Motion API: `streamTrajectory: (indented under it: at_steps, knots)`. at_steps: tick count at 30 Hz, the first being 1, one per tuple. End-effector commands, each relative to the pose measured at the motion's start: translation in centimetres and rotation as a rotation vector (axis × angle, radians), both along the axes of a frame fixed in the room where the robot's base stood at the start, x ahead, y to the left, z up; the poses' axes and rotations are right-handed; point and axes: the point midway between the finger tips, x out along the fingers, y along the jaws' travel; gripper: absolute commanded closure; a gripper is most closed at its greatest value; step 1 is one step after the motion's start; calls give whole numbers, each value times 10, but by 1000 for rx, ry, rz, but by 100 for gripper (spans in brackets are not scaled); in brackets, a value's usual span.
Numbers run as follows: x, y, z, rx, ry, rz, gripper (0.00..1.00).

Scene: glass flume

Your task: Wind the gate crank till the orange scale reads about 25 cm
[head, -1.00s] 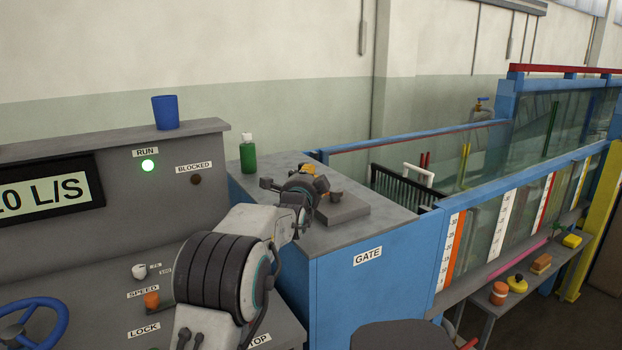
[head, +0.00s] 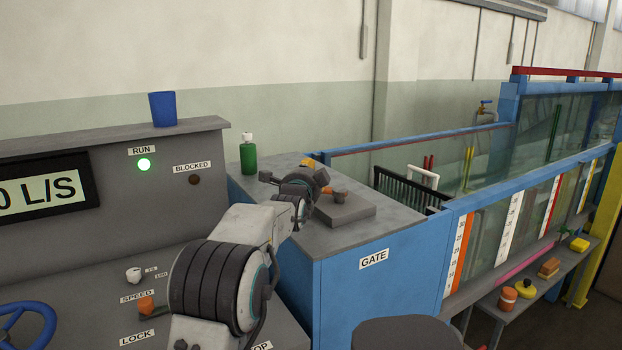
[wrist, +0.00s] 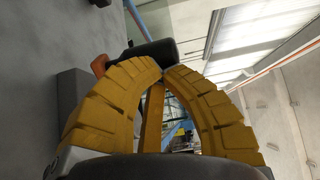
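The gate crank sits on a low grey block (head: 345,209) on top of the blue GATE cabinet. Its orange-brown part (head: 340,194) shows beside my gripper (head: 318,173), which partly hides the crank. In the wrist view, my gripper's yellow fingers (wrist: 165,68) arch together with their tips almost meeting. A dark cylindrical handle (wrist: 145,57) with an orange piece (wrist: 99,65) at its left end lies across, just beyond the tips. I cannot tell whether they touch it. The orange scale (head: 461,243) stands on the near flume glass; its water level is too small to read.
A green bottle (head: 248,155) stands on the cabinet top behind my arm. A dark round seat (head: 408,333) stands in front of the cabinet.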

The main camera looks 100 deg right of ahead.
Motion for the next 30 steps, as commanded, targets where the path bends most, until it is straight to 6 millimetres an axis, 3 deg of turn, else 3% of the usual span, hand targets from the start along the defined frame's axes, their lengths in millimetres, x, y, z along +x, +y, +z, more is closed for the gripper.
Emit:
streamTrajectory:
  at_steps: [15,30]
  knots:
    - [-6,-23,1,0,0,1,100]
    - [-11,-33,0,1,0,-3,100]
